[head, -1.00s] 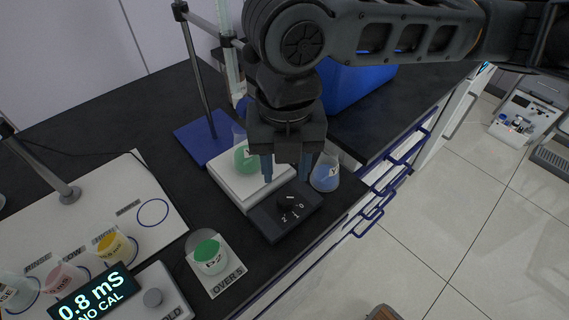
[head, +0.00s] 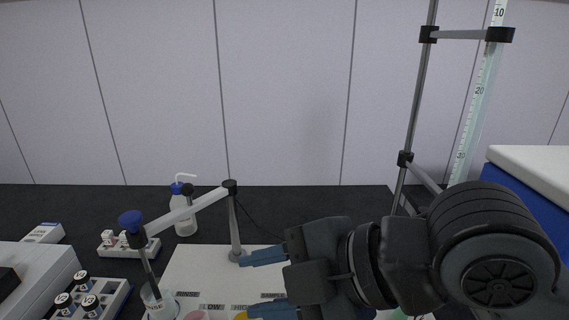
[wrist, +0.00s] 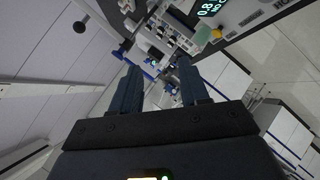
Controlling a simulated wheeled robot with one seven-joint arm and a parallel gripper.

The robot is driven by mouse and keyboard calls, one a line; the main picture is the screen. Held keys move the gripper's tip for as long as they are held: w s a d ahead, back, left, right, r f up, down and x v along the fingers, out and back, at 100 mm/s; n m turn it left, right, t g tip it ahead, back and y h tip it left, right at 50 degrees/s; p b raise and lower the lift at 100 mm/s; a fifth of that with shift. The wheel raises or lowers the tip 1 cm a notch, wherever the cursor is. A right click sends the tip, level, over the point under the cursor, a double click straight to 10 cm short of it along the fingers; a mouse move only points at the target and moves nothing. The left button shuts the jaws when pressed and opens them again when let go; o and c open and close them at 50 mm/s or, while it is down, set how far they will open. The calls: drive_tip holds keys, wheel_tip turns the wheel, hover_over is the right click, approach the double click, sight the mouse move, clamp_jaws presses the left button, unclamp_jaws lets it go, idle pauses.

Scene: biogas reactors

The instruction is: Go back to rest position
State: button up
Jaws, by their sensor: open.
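My gripper (head: 262,283) is in the lower middle of the head view, with its two blue fingers spread apart and pointing left. Nothing is between the fingers. It is in front of the white probe-stand board (head: 190,268), seemingly above it. In the wrist view my gripper (wrist: 160,88) also shows open and empty, with the bench and the room's far side beyond the fingertips. My arm hides the right part of the bench in the head view.
A probe stand arm (head: 195,208) reaches over a beaker (head: 158,303). A wash bottle (head: 183,212), a vial rack (head: 112,295) and a burette (head: 475,95) on a tall stand surround the bench. A blue box (head: 535,200) stands at right.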

wheel_tip(320, 180, up, 8)
drive_tip(key=w+a+m+t+y, duration=0.2)
drive_tip(key=a+m+t+y, duration=0.15)
drive_tip(key=m+t, duration=0.35)
drive_tip(key=s+d+f+m+t+h, duration=0.3)
drive_tip(key=s+d+f+m+h, duration=0.3)
drive_tip(key=d+f+m, duration=0.3)
drive_tip(key=s+d+f+m+t+h, duration=0.3)
drive_tip(key=s+d+f+m+h, duration=0.35)
drive_tip(key=f+m, duration=0.35)
drive_tip(key=s+d+f+g, duration=0.1)
drive_tip(key=s+d, duration=0.4)
drive_tip(key=s, duration=0.4)
drive_tip(key=s+d+f+n+g+h, duration=0.1)
drive_tip(key=s+d+f, duration=0.1)
drive_tip(key=s+d, duration=0.4)
drive_tip(key=s, duration=0.3)
drive_tip(key=shift+d+h, duration=0.2)
drive_tip(key=shift+h, duration=0.1)
